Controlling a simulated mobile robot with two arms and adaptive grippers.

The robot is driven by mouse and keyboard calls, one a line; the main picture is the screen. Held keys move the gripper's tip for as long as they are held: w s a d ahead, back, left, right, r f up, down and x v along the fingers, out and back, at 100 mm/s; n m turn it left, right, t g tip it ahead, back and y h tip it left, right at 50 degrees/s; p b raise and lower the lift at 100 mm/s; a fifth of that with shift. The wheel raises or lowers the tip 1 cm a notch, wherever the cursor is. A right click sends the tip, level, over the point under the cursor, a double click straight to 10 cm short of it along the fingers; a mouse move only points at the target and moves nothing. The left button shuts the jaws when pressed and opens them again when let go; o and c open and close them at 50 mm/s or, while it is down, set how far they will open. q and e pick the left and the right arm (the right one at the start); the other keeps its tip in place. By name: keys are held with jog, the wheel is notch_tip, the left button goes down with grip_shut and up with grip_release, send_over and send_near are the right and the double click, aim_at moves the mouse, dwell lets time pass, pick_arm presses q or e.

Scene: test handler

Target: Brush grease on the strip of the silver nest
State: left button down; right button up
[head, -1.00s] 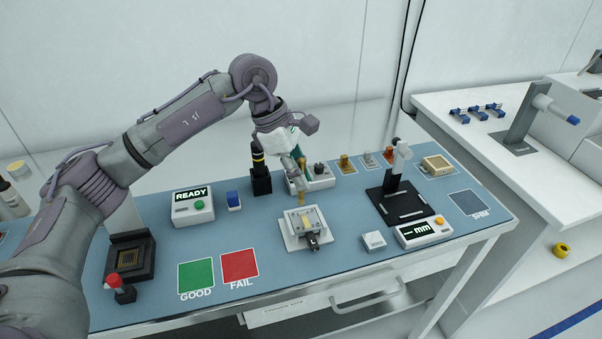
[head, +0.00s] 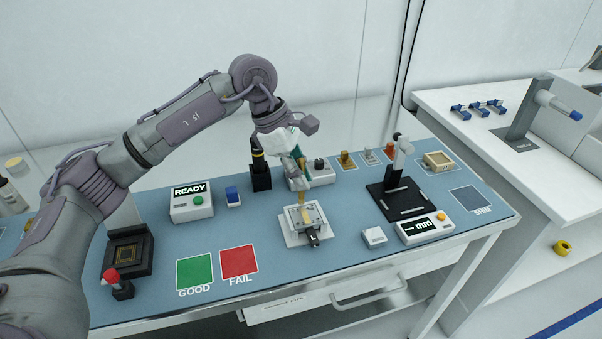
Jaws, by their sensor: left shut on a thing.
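The silver nest (head: 322,229) sits on a pale plate in the middle of the blue bench mat, with a dark part at its front. A yellowish strip lies across its top. My left gripper (head: 300,168) is above and behind the nest, shut on a brush (head: 301,192). My gripper hides most of the handle. My right gripper is out of view.
Behind the nest stand a black holder (head: 260,179) and a white block (head: 321,174) with a dark knob. A black gauge stand (head: 398,205) and mm display (head: 424,229) are to the right. The READY box (head: 191,204) is left.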

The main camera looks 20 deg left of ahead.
pick_arm(q)
jog(key=shift+f, duration=0.4)
